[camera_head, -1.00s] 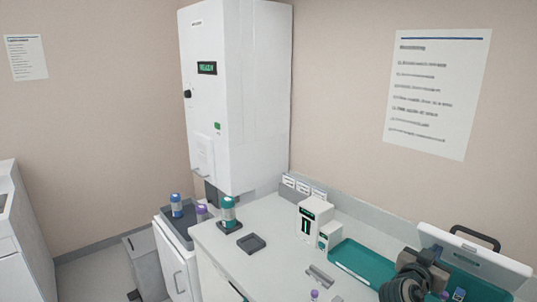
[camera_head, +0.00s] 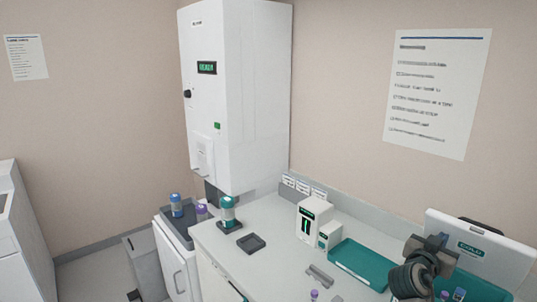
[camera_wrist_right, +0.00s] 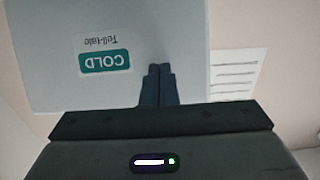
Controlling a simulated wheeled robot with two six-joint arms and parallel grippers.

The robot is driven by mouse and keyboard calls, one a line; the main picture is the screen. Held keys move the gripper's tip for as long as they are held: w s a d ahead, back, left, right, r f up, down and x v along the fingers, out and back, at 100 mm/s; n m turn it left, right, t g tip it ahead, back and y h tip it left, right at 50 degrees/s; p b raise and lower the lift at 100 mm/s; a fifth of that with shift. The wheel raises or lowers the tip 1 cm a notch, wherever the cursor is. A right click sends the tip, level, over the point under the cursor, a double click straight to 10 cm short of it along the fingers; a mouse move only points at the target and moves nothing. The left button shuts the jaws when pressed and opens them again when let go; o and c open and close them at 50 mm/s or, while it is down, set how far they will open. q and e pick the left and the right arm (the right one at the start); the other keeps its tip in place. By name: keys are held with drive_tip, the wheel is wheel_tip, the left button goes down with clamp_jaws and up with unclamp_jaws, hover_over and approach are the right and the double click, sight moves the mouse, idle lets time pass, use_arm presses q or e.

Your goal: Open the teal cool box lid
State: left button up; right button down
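The cool box lid (camera_head: 495,248) is white with a teal COLD label and stands raised, nearly upright, at the right of the bench. The teal box body (camera_head: 482,290) shows below it, with tube tops inside, partly hidden by my right arm. My right gripper (camera_head: 440,241) is at the lid's left part. In the right wrist view its two fingers (camera_wrist_right: 158,80) are together and empty, in front of the lid face (camera_wrist_right: 150,30), where the label reads upside down. I cannot tell whether they touch the lid. My left gripper is not in view.
A teal tray (camera_head: 362,265) lies left of the box, beside small white devices (camera_head: 312,221). A tall white cabinet (camera_head: 235,100) stands behind. The bench middle is mostly clear.

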sight(447, 231)
drive_tip(key=shift+w+d+r, duration=0.1)
idle(0.3)
drive_tip(key=shift+w+d+r+b, duration=0.2)
drive_tip(key=shift+w+d+r, duration=0.05)
drive_tip(key=shift+w+d, duration=0.3)
drive_tip(key=shift+w+d+r+b, duration=0.25)
drive_tip(key=shift+w+d, duration=0.15)
drive_tip(key=shift+d, duration=0.2)
drive_tip(key=shift+d, duration=0.1)
drive_tip(key=shift+b+x, duration=0.35)
drive_tip(key=shift+x, duration=0.8)
drive_tip(key=v, duration=1.1)
drive_tip(key=shift+b, duration=0.4)
